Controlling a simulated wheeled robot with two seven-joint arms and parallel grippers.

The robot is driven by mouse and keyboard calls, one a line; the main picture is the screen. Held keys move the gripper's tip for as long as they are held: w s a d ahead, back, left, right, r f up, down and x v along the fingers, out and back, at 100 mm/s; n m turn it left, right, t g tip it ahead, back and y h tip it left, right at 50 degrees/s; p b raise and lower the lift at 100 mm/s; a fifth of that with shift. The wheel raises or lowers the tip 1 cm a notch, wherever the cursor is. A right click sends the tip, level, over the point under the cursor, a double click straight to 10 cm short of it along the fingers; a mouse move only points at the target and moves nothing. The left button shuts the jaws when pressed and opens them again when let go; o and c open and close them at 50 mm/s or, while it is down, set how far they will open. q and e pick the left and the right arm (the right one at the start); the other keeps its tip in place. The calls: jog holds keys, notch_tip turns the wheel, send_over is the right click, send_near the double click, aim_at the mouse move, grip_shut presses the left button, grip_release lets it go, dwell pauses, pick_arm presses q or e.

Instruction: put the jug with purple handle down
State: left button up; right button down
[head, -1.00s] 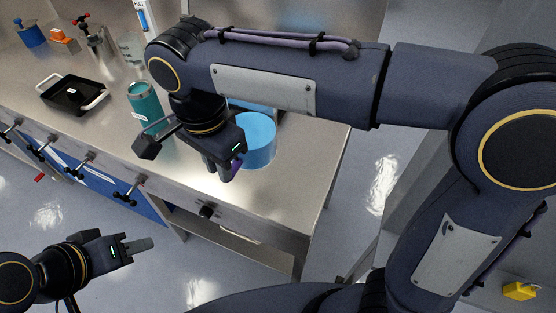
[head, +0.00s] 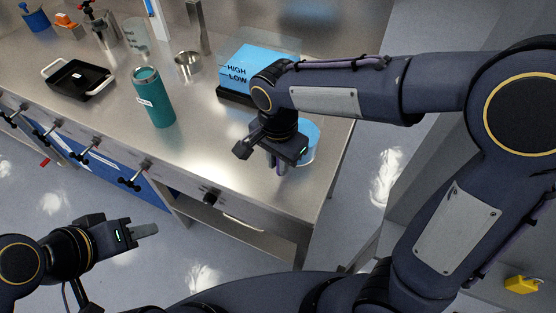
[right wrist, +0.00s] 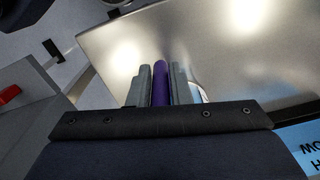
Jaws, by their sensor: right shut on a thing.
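The jug with purple handle is a light blue vessel (head: 309,143) in the head view, near the right end of the metal counter (head: 225,150). My right gripper and wrist hide much of it. My right gripper (head: 277,167) is shut on its purple handle (right wrist: 160,85), which shows upright between the two fingers in the right wrist view. Whether the jug's base touches the counter cannot be told. My left gripper (head: 146,230) is in front of the counter, away from the jug, and its finger gap cannot be made out.
A blue box marked HIGH and LOW (head: 248,64) stands behind my right wrist. A teal tumbler (head: 154,98), metal cup (head: 188,65), clear beaker (head: 137,38) and black tray (head: 78,80) stand further left. The counter between tumbler and jug is clear. Its right edge is close to the jug.

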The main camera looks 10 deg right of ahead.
jog(key=shift+f, duration=0.2)
jog(key=c, duration=1.3)
grip_release()
notch_tip(320, 180, up, 12)
jog(key=shift+r+p, duration=0.2)
jog(key=shift+p, duration=0.3)
